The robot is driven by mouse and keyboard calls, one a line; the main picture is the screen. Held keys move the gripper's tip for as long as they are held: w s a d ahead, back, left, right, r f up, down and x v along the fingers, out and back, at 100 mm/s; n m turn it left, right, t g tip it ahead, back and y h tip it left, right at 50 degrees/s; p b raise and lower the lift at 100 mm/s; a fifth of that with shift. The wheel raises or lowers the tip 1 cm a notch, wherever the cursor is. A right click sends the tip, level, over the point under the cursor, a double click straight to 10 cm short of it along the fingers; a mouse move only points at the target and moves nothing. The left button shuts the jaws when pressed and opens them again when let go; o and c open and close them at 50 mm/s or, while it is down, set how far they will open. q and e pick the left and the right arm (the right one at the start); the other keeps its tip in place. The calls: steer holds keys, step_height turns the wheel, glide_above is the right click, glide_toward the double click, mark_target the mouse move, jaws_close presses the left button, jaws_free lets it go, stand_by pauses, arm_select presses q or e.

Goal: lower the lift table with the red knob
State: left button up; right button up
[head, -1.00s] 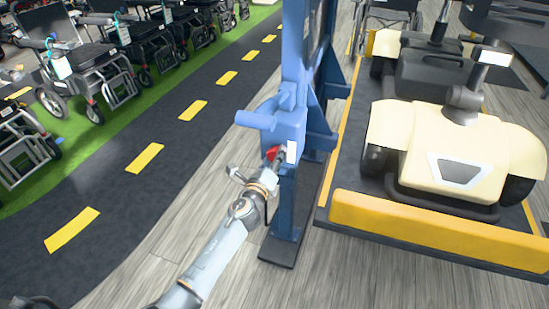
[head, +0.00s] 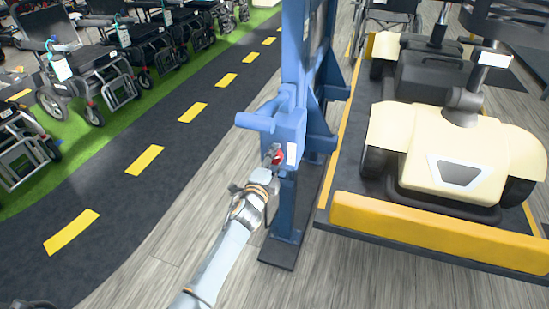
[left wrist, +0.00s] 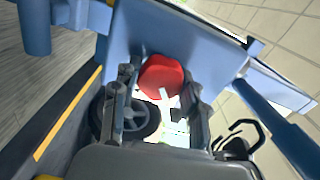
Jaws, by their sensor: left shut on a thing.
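The red knob (head: 278,155) is on the blue control box (head: 287,124) of a blue post. My left gripper (head: 273,158) reaches it from below and is shut on it. In the left wrist view the round red knob (left wrist: 161,75) sits between the two fingers, with a pale mark at its lower edge. The lift table (head: 430,225) is a dark platform with a yellow front edge, right of the post. It bears a cream scooter (head: 450,145). The fingers partly hide the knob in the head view. My right gripper is not in view.
A blue handle (head: 254,122) juts left from the box, close above my left arm. The post's foot (head: 282,250) stands on the wooden floor. Several wheelchairs (head: 90,65) line the green strip at left. The dark lane with yellow dashes is clear.

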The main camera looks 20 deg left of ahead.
arm_select(q)
steer(key=shift+n, duration=0.5)
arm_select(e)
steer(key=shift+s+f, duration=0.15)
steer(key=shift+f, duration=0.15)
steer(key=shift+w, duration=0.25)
arm_select(q)
steer(key=o, duration=1.2)
steer(key=shift+c, duration=0.2)
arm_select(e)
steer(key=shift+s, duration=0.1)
